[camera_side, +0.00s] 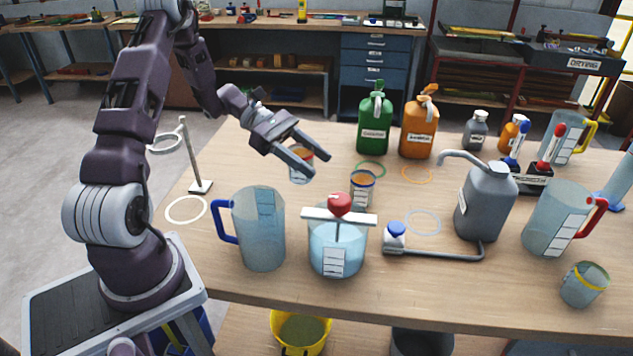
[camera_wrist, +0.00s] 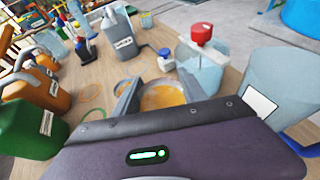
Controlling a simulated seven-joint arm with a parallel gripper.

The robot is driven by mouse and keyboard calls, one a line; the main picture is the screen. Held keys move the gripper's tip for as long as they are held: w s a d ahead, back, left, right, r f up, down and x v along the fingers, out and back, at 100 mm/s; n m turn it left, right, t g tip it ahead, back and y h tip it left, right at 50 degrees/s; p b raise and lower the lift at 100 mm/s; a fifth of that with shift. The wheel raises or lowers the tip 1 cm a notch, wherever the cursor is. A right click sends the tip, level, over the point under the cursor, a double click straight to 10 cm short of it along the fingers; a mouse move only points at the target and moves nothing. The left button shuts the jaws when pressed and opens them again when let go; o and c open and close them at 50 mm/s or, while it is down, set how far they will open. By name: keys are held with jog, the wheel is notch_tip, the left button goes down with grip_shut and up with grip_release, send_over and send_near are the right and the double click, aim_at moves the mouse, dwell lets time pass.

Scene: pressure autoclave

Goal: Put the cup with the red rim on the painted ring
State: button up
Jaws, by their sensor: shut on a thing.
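My gripper (camera_side: 318,160) is shut on a small clear cup with a reddish rim (camera_side: 301,154) and orange contents. It holds the cup upright above the table, behind the large blue-handled jug. In the wrist view the orange contents of the held cup (camera_wrist: 163,97) show between the two fingers. A finger hides part of the cup in the side view. A white painted ring (camera_side: 170,217) lies on the table at the left, by the foot of a ring stand. Green (camera_side: 370,165), orange (camera_side: 417,174) and pale blue (camera_side: 423,222) rings are also painted on the table.
A blue-rimmed cup (camera_side: 362,190) stands just right of the held cup. The blue-handled jug (camera_side: 260,230), a red-knobbed beaker (camera_side: 335,250) and a ring stand (camera_side: 200,187) stand nearby. Green (camera_side: 374,125) and orange (camera_side: 418,130) bottles stand behind. The white ring is bare.

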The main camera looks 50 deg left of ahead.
jog(key=shift+r, duration=0.65)
jog(key=w+d+r+n+t+y, duration=0.1)
jog(key=w+d+r+n+t, duration=0.1)
jog(key=w+d, duration=0.5)
jog(key=w+d+r+n+t+y, duration=0.2)
jog(key=w+d+r, duration=0.1)
jog(key=w+d, duration=0.5)
notch_tip(320, 180, down, 14)
jog(key=shift+a+r, duration=0.1)
jog(key=shift+w+d, duration=1.05)
jog(key=w+d, duration=0.3)
jog(key=shift+w+d+r, duration=0.1)
jog(key=shift+w+d, duration=0.25)
jog(key=shift+f, duration=0.55)
jog(key=shift+f, duration=0.2)
